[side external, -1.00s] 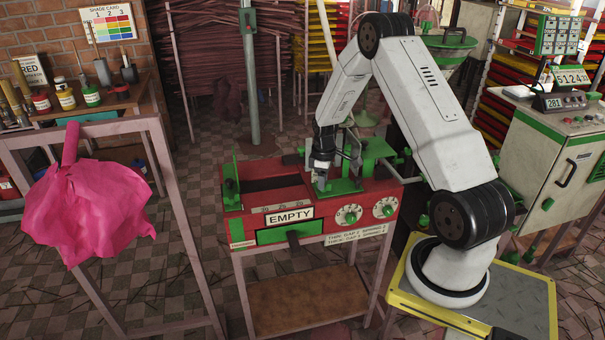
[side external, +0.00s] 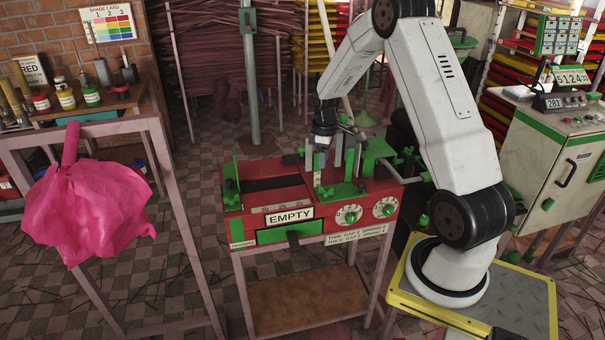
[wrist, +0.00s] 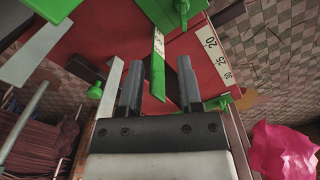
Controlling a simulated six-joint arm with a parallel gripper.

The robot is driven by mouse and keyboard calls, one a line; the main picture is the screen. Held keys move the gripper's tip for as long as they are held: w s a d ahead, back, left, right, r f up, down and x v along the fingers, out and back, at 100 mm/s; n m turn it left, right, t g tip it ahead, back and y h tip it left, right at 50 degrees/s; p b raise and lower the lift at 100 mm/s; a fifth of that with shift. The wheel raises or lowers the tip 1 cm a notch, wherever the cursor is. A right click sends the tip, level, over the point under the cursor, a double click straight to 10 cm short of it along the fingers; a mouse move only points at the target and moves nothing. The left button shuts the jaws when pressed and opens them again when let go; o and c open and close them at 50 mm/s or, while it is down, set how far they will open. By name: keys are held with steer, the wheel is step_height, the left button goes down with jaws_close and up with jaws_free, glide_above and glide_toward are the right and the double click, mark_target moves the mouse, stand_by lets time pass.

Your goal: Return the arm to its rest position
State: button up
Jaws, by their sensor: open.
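My arm reaches from its yellow-edged base over the red and green machine (side external: 250,217), which carries an "EMPTY" sign (side external: 290,215). My gripper (side external: 321,150) hangs above the machine's top, by the upright green and pale posts. In the wrist view my gripper (wrist: 158,97) shows its two dark fingers apart, with the red machine top and a green bar (wrist: 158,60) beyond them. Nothing is held between the fingers that I can see. Whether a finger touches a post is not clear.
A pink cloth-like bundle (side external: 88,212) hangs on a frame at the left. A bench with paint jars (side external: 67,100) stands behind it. A control cabinet (side external: 548,165) stands at the right. Bundles of sticks fill racks at the back.

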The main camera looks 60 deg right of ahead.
steer(key=w+a+r+m+t, duration=0.1)
steer(key=a+r, duration=0.2)
steer(key=a, duration=0.3)
steer(key=w+a+r+t, duration=0.1)
steer(key=w+a+r, duration=0.1)
steer(key=a, duration=0.3)
steer(key=s+a+m, duration=0.2)
steer(key=s+a, duration=1)
steer(key=a, duration=0.5)
steer(key=shift+s+a+r+t, duration=0.2)
steer(key=shift+r+t, duration=0.1)
steer(key=shift+r, duration=0.1)
